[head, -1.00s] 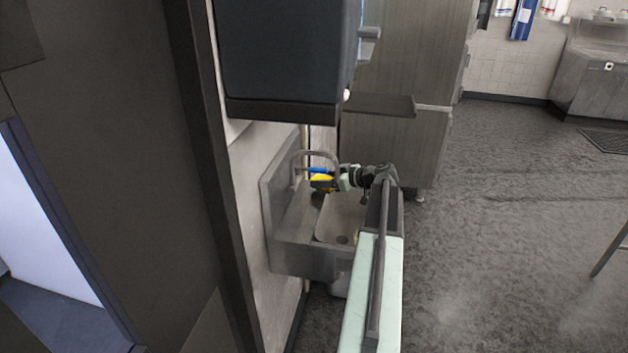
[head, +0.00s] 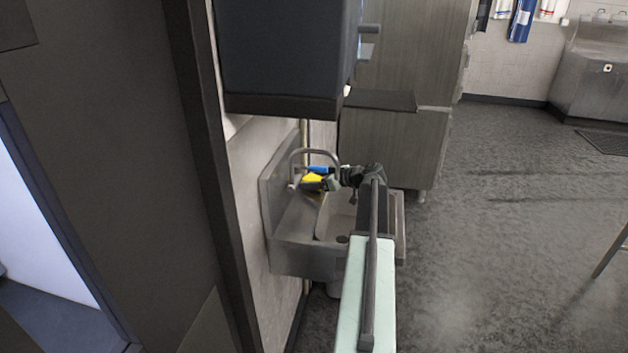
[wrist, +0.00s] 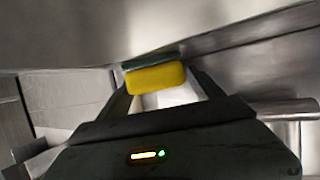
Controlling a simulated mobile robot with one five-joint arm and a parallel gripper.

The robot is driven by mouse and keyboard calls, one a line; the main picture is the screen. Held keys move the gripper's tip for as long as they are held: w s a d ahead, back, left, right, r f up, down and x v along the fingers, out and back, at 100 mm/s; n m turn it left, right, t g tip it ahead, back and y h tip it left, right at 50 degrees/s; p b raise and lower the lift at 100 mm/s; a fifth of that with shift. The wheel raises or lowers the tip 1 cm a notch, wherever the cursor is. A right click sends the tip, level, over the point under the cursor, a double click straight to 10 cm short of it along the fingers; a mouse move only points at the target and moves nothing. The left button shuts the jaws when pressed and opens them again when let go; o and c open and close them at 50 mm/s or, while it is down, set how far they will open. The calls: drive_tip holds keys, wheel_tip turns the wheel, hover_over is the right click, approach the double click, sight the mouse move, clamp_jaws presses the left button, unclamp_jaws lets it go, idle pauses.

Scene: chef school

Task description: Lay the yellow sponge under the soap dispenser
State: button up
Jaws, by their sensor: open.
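The yellow sponge (wrist: 157,78), with a dark green layer along its far side, lies across the tips of my gripper (wrist: 160,92) in the wrist view. The two fingers stand apart, one near each end of the sponge; I cannot tell whether they touch it. In the head view the yellow sponge (head: 313,178) shows at the back of the sink, under the curved tap, with my gripper (head: 320,183) at it. A blue patch (head: 319,169) shows just above the yellow; I cannot tell what it belongs to. I cannot make out a soap dispenser for certain.
The metal sink (head: 290,258) is fixed to the wall, its basin to the right of the sponge. The curved tap (head: 314,151) arches close over my gripper. A large dark box (head: 285,55) hangs above and nearer. Tall cabinets (head: 400,150) stand behind.

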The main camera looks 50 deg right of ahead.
drive_tip(key=shift+s+r+p, duration=0.15)
drive_tip(key=shift+r+p, duration=0.2)
drive_tip(key=p+v, duration=0.4)
drive_tip(key=v, duration=0.7)
drive_tip(key=shift+s, duration=0.35)
drive_tip(key=shift+d, duration=0.15)
